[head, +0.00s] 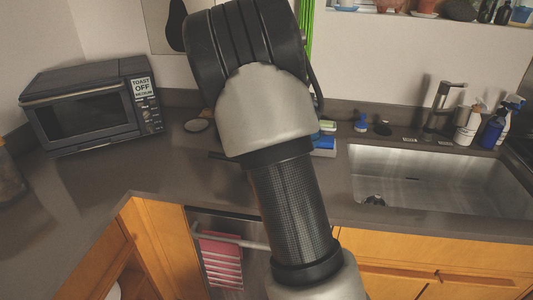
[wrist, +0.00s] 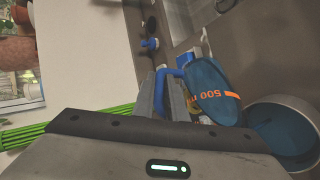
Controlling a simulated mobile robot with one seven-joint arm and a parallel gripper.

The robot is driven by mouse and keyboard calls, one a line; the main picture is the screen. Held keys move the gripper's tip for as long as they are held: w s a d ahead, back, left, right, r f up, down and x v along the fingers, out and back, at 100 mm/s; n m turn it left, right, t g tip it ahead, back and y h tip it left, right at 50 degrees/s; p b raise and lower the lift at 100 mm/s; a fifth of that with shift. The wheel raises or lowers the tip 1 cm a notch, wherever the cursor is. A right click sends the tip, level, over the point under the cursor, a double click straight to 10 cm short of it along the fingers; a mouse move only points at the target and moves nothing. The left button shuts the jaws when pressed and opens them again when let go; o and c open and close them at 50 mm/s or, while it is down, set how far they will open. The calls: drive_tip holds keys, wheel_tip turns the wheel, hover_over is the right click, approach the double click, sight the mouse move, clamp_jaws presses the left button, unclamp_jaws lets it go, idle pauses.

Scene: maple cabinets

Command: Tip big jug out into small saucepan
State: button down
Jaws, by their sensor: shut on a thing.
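The big jug (wrist: 213,85), blue with orange "500" marking, shows in the wrist view, just beyond my fingers. My gripper (wrist: 172,92) is shut on the jug's blue handle. The jug looks tilted in this view; its contents cannot be seen. A round pan with a pale rim and blue-grey inside, which appears to be the small saucepan (wrist: 286,135), is at the right edge of the wrist view, beside the jug and partly cut off. In the head view my arm hides the gripper, the jug and most of the saucepan's area.
A toaster oven (head: 92,103) stands at the left on the dark counter (head: 95,185). A steel sink (head: 435,180) with a faucet (head: 438,110) and bottles (head: 490,130) is at the right. A blue sponge item (head: 325,143) lies behind my arm. The counter before the oven is clear.

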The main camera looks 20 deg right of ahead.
drive_tip(key=shift+w+a+r+h+b, duration=0.15)
drive_tip(key=shift+a+r+h+b, duration=0.9)
drive_tip(key=shift+b, duration=0.7)
drive_tip(key=shift+a+f+n, duration=0.1)
drive_tip(key=shift+n, duration=0.2)
